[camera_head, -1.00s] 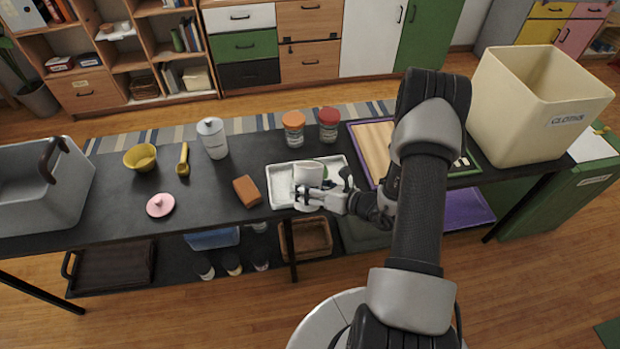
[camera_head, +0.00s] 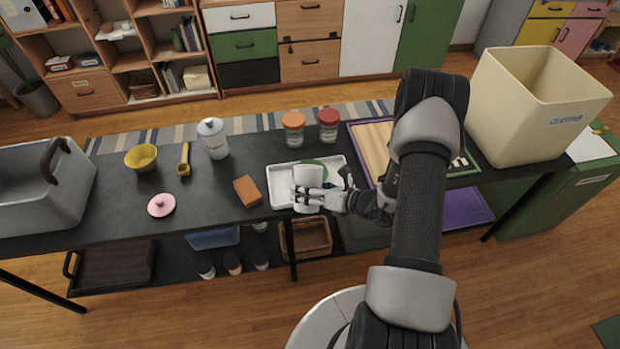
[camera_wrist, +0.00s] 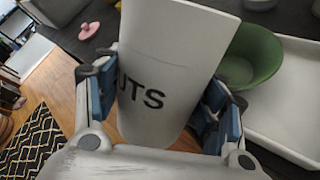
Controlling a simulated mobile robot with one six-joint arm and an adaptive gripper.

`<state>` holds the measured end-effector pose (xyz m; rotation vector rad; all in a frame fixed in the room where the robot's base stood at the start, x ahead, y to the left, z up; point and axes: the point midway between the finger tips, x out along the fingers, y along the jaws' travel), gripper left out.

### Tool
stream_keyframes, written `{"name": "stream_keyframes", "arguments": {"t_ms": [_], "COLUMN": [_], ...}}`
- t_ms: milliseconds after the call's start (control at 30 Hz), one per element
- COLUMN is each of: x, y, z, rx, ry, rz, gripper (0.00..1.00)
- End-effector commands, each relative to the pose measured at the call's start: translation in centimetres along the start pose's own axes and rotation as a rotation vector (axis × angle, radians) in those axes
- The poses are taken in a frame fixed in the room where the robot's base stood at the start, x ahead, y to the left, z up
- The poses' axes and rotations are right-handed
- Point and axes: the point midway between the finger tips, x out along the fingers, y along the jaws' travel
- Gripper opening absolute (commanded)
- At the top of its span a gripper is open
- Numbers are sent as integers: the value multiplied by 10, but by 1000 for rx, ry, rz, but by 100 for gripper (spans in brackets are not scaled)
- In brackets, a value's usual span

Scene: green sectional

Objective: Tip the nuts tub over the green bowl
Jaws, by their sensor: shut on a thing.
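The white nuts tub (camera_head: 308,179) is held in my gripper (camera_head: 303,198), at the front of the white tray. In the wrist view, the tub (camera_wrist: 165,62) stands between both fingers of my gripper (camera_wrist: 160,105), with the letters "UTS" showing. It looks close to upright, and its contents are hidden. The green bowl (camera_wrist: 256,55) is in the tray, just behind and to the right of the tub in the wrist view. In the head view the tub and gripper cover much of the bowl.
The white tray (camera_head: 281,180) holds the bowl. An orange-brown block (camera_head: 247,190) lies left of it. Orange-lidded (camera_head: 294,130) and red-lidded (camera_head: 329,125) jars stand behind. A pink lid (camera_head: 161,205), yellow scoop (camera_head: 184,160) and yellow bowl (camera_head: 141,158) are farther left. A cream bin (camera_head: 515,120) stands right.

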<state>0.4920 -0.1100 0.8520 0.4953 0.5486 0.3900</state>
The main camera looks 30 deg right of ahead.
Motion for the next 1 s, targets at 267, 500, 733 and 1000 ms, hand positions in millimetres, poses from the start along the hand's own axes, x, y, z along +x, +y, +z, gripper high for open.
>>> {"name": "stream_keyframes", "arguments": {"t_ms": [267,500,733,1000], "x": [0,0,-1,0], "y": [1,1,2,1], "z": [-1,-1,-1,-3], "rx": [46,49,96,111], "ry": [32,34,68,79], "rz": [0,1,1,1], "gripper": [30,30,30,30]}}
